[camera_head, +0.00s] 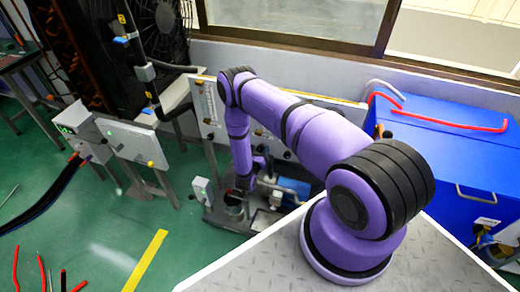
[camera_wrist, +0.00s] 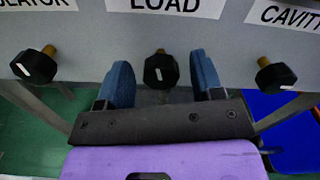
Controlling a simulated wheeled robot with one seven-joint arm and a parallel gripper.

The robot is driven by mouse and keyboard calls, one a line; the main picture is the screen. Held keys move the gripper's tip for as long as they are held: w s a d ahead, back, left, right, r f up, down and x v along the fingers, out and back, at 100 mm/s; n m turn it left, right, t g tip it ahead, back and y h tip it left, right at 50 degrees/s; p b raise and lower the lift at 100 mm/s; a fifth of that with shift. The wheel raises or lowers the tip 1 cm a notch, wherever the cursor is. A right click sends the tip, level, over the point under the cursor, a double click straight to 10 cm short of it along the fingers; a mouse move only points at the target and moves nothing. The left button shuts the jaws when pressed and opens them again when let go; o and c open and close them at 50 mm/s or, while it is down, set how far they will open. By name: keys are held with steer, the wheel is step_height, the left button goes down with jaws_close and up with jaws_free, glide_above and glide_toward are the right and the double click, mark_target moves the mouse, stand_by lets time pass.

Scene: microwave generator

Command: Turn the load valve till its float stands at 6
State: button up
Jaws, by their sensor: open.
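The load valve (camera_wrist: 160,70) is a black knob on a brass stem, below the LOAD label (camera_wrist: 166,6) in the wrist view. Its white mark stands nearly upright. My gripper (camera_wrist: 160,88) is open, with one blue finger left of the knob and one right of it. Gaps show on both sides, so it does not hold the knob. In the head view my gripper (camera_head: 259,166) is small and partly hidden at the grey panel (camera_head: 206,117). A pale upright gauge (camera_head: 210,98) shows on that panel; its float and scale are too small to read.
A black knob under a label ending in "LATOR" (camera_wrist: 36,67) is at left, and the CAVITY knob (camera_wrist: 275,76) at right. In the head view, a blue crate (camera_head: 455,150) with a red hose stands at right. Pumps and pipes (camera_head: 290,188) sit below the panel.

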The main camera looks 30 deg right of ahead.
steer(key=shift+w+d, duration=0.35)
steer(key=shift+d, duration=0.1)
steer(key=c, duration=0.9)
steer(key=shift+c, duration=0.2)
steer(key=shift+a+f+n, duration=0.1)
steer(key=shift+a+n, duration=0.05)
steer(key=shift+n, duration=0.55)
steer(key=o, duration=0.9)
steer(key=shift+o, duration=0.2)
